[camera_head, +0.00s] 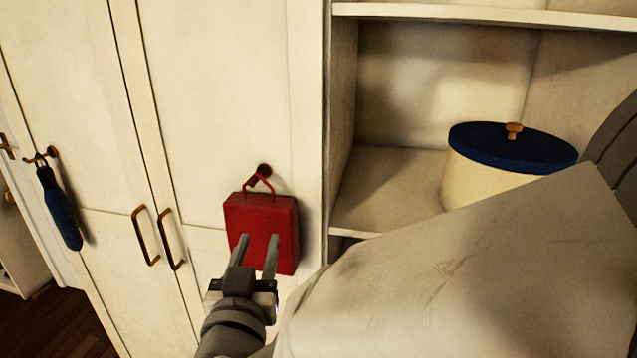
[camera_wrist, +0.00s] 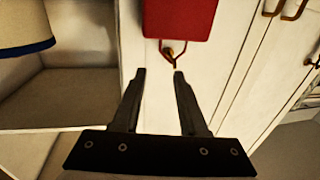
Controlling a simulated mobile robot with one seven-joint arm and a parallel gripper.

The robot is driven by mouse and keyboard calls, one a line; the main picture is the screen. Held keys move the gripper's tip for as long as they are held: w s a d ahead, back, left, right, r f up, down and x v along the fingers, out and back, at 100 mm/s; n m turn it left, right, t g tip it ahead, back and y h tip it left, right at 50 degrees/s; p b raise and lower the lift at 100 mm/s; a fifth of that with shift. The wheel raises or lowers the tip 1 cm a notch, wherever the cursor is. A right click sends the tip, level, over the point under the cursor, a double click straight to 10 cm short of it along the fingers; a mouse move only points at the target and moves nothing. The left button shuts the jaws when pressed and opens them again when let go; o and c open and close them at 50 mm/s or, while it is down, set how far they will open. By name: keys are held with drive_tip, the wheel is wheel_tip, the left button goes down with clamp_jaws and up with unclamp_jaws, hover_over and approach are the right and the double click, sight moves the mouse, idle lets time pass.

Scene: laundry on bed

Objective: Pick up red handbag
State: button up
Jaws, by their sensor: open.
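The red handbag (camera_head: 262,220) hangs by its thin red handle from a hook on the pale cabinet door in the head view. It also shows at the top of the wrist view (camera_wrist: 180,18), with its handle and hook just below it in that picture. My gripper (camera_head: 257,238) is open, with its two fingers in front of the bag's lower part in the head view. In the wrist view the fingers (camera_wrist: 158,72) point toward the handle and hook, with nothing between them. I cannot tell whether the fingers touch the bag.
A pale cabinet door (camera_head: 205,110) with two brass handles (camera_head: 158,240) stands behind the bag. A blue item (camera_head: 59,207) hangs from a hook at the left. To the right, an open shelf (camera_head: 385,190) holds a cream box with a blue lid (camera_head: 515,150).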

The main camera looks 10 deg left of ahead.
sight(273, 193)
drive_tip(key=w, duration=0.5)
drive_tip(key=w+a+p, duration=0.1)
drive_tip(key=w, duration=0.5)
drive_tip(key=w+a+p, duration=0.1)
drive_tip(key=w, duration=0.4)
drive_tip(key=shift+w+f, duration=0.1)
drive_tip(key=shift+w, duration=0.3)
clamp_jaws()
idle(0.7)
